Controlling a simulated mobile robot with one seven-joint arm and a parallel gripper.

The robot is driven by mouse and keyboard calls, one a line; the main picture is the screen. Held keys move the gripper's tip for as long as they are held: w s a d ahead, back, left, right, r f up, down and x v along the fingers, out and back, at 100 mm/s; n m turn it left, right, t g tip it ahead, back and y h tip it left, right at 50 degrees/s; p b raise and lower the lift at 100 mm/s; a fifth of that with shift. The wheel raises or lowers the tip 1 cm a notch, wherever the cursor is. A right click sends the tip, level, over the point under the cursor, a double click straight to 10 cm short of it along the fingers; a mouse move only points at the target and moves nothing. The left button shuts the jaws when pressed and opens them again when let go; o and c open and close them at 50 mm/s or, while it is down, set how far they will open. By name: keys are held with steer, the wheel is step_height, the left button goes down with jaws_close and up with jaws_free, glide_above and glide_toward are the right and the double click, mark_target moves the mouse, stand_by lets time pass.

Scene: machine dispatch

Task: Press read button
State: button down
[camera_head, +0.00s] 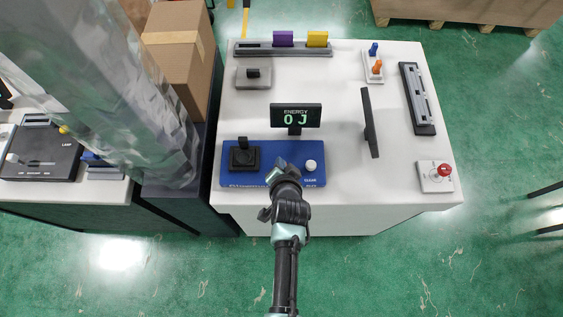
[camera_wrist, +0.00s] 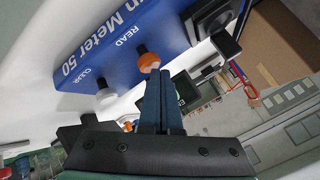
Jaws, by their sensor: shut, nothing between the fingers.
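A blue meter panel (camera_head: 262,178) lies at the front of the white table, and it fills the upper left of the wrist view (camera_wrist: 95,45). An orange button (camera_wrist: 149,62) on a black stem stands beside the printed word READ. A white button (camera_wrist: 106,98) stands by the word CLEAR and also shows in the head view (camera_head: 310,165). My gripper (camera_head: 281,166) is over the panel, hiding the orange button in the head view. In the wrist view its fingers (camera_wrist: 161,73) are shut and empty, tips right by the orange button; contact cannot be told.
A display (camera_head: 296,115) behind the panel reads ENERGY 0 J. A black square device (camera_head: 244,158) is on the panel's left. A dark upright plate (camera_head: 370,122) and a red-knobbed box (camera_head: 435,177) stand to the right. A cardboard box (camera_head: 178,45) is at the left.

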steer(key=shift+f, duration=0.3)
stand_by(0.4)
steer(key=shift+r+p, duration=0.75)
steer(key=shift+r, duration=0.25)
step_height(320, 180, up, 5)
steer(key=p, duration=0.4)
steer(key=shift+r+p, duration=0.1)
steer(key=shift+p, duration=0.3)
